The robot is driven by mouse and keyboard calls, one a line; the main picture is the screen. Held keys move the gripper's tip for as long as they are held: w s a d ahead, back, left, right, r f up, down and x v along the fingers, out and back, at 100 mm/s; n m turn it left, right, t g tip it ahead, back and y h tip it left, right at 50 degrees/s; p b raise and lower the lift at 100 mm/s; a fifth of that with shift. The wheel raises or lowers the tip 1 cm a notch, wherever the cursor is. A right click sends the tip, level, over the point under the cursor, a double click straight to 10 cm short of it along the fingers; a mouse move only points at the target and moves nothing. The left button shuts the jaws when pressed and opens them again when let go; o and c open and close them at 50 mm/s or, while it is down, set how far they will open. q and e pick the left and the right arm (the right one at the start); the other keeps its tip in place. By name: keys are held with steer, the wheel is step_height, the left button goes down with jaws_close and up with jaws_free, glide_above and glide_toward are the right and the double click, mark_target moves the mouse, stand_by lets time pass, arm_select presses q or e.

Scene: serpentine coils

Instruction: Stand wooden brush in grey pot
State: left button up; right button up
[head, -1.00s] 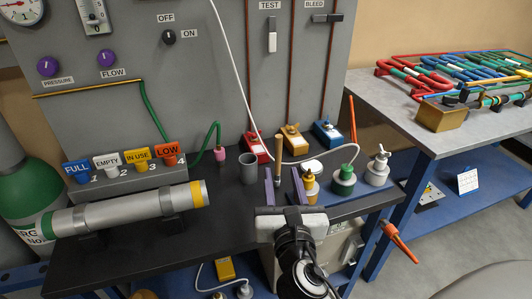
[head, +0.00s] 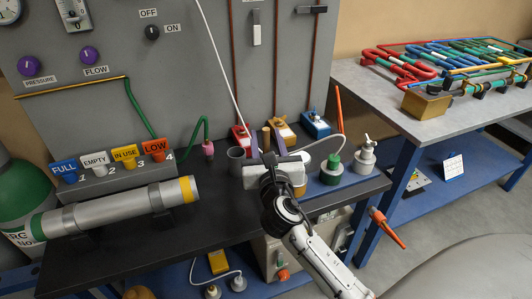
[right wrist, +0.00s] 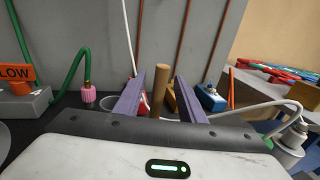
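The wooden brush (head: 266,138) stands upright near the back of the black bench; its light wooden handle also shows in the right wrist view (right wrist: 161,88). Its lower end is hidden behind my gripper. The grey pot (head: 236,161) stands just left of the brush; in the right wrist view it is mostly hidden behind a finger. My right gripper (head: 268,147) is open, its two purple fingers on either side of the handle. In the right wrist view a gap shows on each side of the handle. My left gripper is not in view.
Behind stand red (head: 242,139), yellow (head: 281,133) and blue (head: 315,124) boxes. A grey cylinder (head: 115,210) lies at left. Bare bench lies front left of the pot.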

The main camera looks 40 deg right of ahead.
jaws_close()
